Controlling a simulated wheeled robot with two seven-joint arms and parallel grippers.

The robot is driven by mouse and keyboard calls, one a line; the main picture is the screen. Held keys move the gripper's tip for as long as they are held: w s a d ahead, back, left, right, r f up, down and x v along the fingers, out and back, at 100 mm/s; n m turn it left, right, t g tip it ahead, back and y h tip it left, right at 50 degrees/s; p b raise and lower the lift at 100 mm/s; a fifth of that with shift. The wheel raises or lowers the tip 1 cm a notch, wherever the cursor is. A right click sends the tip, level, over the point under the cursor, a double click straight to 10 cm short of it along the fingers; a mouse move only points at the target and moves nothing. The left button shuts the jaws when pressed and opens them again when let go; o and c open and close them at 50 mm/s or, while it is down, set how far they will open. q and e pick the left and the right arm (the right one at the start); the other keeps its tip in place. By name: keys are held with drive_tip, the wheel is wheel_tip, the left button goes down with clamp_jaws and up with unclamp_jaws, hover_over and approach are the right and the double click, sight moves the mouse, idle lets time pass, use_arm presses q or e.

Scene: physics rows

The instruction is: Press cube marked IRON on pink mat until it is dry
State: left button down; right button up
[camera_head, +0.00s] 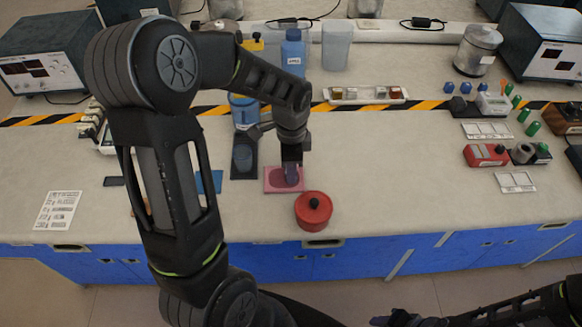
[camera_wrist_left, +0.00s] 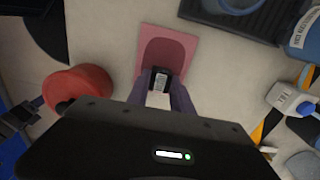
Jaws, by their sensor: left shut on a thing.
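The pink mat (camera_head: 270,186) lies near the front of the bench, with a darker pink patch on its middle; it also shows in the left wrist view (camera_wrist_left: 188,48). My left gripper (camera_head: 291,172) points down over this patch. In the left wrist view its fingers (camera_wrist_left: 162,88) are shut on a small dark cube (camera_wrist_left: 161,81) with a pale label too small to read. The cube is over the near edge of the patch in that view; I cannot tell if it touches the mat. My right gripper (camera_head: 392,319) is at the bottom edge, its jaws unclear.
A red lidded pot (camera_head: 313,214) stands close to the right of the mat. A dark tray (camera_head: 243,165) and a blue container (camera_head: 243,112) are behind left. A blue bottle (camera_head: 293,52) stands farther back.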

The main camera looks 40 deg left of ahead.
use_arm(q)
drive_tip(key=shift+s+r, duration=0.1)
idle(0.5)
drive_tip(key=shift+s+a+r+p, duration=0.1)
drive_tip(key=shift+a+r+p, duration=0.1)
drive_tip(key=shift+r+p, duration=0.4)
drive_tip(key=shift+f+b, duration=0.55)
drive_tip(key=shift+f, duration=0.2)
idle(1.6)
drive_tip(key=shift+r, duration=0.1)
drive_tip(key=shift+w+d+r+p, duration=0.2)
drive_tip(key=shift+r+p, duration=0.35)
drive_tip(key=shift+r, duration=0.05)
drive_tip(key=shift+r, duration=0.15)
drive_tip(key=shift+r+p, duration=1.95)
drive_tip(key=shift+r, duration=0.5)
